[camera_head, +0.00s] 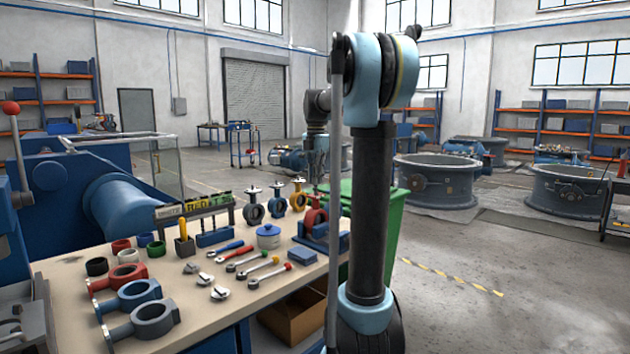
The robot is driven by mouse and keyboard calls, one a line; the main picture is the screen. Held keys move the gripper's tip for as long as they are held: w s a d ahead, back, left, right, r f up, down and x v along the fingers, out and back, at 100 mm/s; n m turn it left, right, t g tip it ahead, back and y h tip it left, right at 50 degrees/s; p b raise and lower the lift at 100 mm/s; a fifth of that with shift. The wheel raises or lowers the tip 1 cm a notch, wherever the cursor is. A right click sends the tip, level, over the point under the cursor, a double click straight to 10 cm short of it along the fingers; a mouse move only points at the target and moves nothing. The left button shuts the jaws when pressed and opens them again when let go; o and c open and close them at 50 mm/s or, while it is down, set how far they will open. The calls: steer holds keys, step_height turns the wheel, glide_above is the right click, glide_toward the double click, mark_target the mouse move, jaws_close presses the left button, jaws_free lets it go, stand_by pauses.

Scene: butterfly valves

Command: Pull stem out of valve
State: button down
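My gripper (316,180) hangs pointing down over the right back part of the workbench, directly above a red butterfly valve (315,217). This valve sits upright in a blue fixture (323,238). Its stem is hidden or too small to make out below the gripper, so I cannot tell whether the fingers touch it or are open. My arm covers the right edge of the fixture.
A tool rack (195,207) stands behind. A green bin (390,226) is beside the bench.

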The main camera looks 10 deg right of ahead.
steer(key=shift+r, duration=1.95)
stand_by(3.7)
steer(key=shift+r, duration=2.95)
steer(key=shift+s, duration=0.1)
